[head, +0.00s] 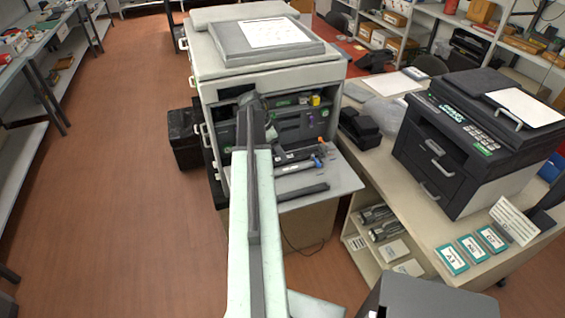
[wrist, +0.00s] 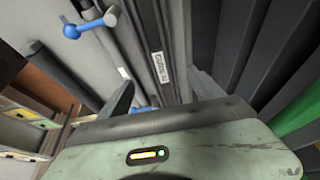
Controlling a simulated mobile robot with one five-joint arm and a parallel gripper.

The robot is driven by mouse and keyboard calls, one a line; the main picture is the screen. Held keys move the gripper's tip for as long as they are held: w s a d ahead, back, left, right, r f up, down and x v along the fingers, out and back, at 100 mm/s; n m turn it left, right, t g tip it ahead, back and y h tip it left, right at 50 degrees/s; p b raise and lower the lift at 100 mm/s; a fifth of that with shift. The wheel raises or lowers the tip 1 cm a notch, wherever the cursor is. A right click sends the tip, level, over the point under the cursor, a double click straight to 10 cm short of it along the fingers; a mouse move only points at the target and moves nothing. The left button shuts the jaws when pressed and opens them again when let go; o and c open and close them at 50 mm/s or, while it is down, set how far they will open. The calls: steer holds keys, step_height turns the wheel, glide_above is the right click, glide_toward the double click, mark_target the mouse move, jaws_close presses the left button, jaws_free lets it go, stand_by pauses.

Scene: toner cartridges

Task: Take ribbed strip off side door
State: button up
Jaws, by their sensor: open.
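The side door (head: 340,178) of the large copier is folded down like a shelf. A dark bar (head: 303,193) lies near its outer edge; it looks like the strip, but its ribs are too small to make out. It seems to be the dark bar (wrist: 62,75) at left in the wrist view.
The copier's open bay (head: 290,118) holds dark cartridges with coloured marks. A black printer (head: 445,150) and teal-edged boxes (head: 472,248) stand on the bench at right. A black bin (head: 184,140) stands left of the copier. The floor at left is clear.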

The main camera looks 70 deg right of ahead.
steer(key=b+x, duration=0.4)
steer(key=x, duration=0.1)
steer(key=shift+w+f+b, duration=0.2)
steer(key=shift+w+b, duration=0.05)
steer(key=shift+b, duration=0.1)
steer(key=shift+s+r, duration=0.1)
steer(key=shift+r, duration=0.1)
steer(key=c, duration=1.5)
steer(key=shift+r+p, duration=0.15)
steer(key=shift+p, duration=0.2)
